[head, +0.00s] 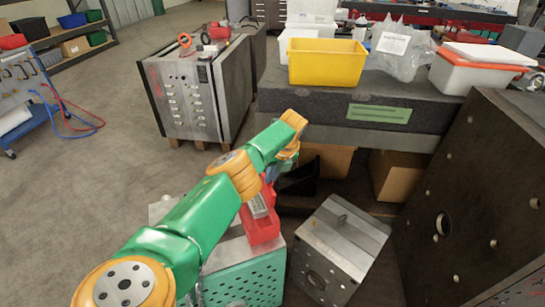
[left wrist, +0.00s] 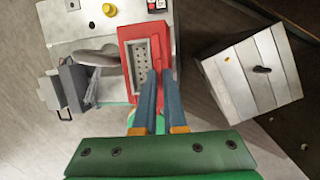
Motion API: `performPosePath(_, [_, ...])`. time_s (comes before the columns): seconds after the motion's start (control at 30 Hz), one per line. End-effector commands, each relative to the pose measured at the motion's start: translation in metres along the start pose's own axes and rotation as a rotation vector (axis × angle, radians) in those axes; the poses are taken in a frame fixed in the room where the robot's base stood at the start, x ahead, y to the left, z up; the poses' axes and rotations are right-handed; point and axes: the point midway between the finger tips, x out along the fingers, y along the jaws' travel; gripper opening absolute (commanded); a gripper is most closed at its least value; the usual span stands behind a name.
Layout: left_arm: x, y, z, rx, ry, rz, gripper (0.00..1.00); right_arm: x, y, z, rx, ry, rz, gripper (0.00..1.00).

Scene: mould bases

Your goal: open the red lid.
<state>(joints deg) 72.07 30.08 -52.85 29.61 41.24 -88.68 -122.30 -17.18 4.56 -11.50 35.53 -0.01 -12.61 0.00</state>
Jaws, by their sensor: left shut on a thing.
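The red lid (left wrist: 127,60) shows in the left wrist view on top of a light metal unit, with a grey perforated panel (left wrist: 142,68) within its red frame. In the head view the red lid (head: 262,228) stands on a unit with a green perforated front (head: 245,283), partly covered by my green and orange left arm. My left gripper (left wrist: 160,75) has its two blue-grey fingers close together at the right part of the red lid, shut on it. The exact contact is hard to see. My right gripper is not in view.
A metal mould block (head: 338,245) with a lifting eye stands on the floor to the right. A dark perforated plate (head: 480,190) rises at the far right. A workbench (head: 290,97) behind carries a yellow bin (head: 327,64). The floor at left is open.

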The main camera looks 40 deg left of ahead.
Motion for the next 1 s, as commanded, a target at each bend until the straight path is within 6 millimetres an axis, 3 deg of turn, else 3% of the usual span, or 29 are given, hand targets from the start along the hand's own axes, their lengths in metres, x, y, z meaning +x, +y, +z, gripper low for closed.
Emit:
performPosePath(0.07, [0.002,0.001,-0.002,0.001,0.006,0.004,0.0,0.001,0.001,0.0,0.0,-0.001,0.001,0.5])
performPosePath(0.2, [0.002,0.001,-0.002,0.001,0.005,0.004,0.38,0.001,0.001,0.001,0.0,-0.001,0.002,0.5])
performPosePath(0.53, [-0.003,0.0,0.0,0.0,0.002,0.0,0.39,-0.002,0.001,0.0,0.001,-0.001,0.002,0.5])
performPosePath(0.8, [-0.056,-0.001,0.0,0.001,0.001,-0.001,0.39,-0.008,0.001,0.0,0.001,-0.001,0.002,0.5])
performPosePath(1.0, [-0.07,0.0,-0.001,0.0,0.003,0.003,0.39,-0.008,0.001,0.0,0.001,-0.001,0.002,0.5])
